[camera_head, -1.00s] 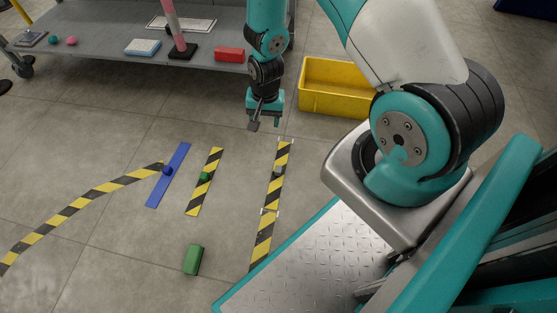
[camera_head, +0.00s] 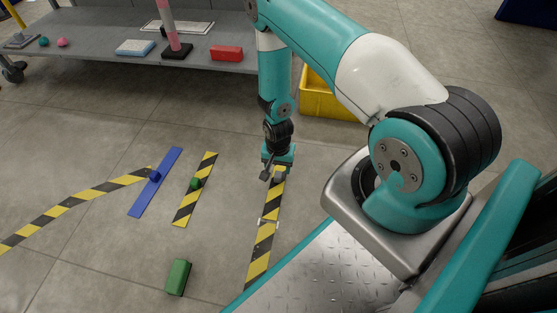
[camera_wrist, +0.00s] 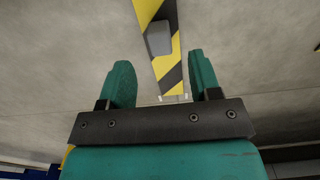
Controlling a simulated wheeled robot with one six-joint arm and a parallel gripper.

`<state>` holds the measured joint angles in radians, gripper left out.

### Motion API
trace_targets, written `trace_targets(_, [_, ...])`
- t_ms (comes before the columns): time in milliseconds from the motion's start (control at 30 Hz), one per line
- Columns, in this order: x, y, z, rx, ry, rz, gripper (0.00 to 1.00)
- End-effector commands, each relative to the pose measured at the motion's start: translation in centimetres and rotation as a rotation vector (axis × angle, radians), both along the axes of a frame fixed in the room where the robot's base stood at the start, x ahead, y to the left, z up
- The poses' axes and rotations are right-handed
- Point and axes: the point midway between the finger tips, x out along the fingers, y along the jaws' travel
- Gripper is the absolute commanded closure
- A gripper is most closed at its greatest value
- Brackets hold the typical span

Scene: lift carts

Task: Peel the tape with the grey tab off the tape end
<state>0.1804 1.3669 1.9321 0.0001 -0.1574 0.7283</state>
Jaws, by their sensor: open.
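The yellow-black tape piece (camera_head: 273,204) with the grey tab lies flat on the floor, in line with a longer tape strip (camera_head: 259,256) nearer me. The grey tab (camera_wrist: 159,38) is a small block standing on the tape in the wrist view. My gripper (camera_head: 272,172) is over the far end of this tape in the head view, beside the tab, which it partly hides. In the wrist view my gripper (camera_wrist: 160,65) is open and empty, its two green fingers either side of the tape's line. The tab lies ahead of the fingertips, not between them.
A short tape with a green tab (camera_head: 195,184) and a blue strip with a blue tab (camera_head: 155,176) lie to the left. A green block (camera_head: 178,277) is on the floor nearer me. A yellow crate (camera_head: 325,102) and a grey cart (camera_head: 110,48) stand behind.

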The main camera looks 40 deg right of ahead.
Motion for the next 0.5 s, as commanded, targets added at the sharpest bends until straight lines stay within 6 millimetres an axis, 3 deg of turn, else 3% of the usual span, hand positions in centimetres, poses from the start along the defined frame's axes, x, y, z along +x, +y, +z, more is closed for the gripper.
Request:
trace_targets(33, [0.0,0.0,-1.7,0.000,0.000,0.000,0.43])
trace_targets(200, [0.0,0.0,-4.3,0.000,0.000,0.000,0.43])
trace_targets(500, [0.0,0.0,-5.7,0.000,0.000,0.000,0.43])
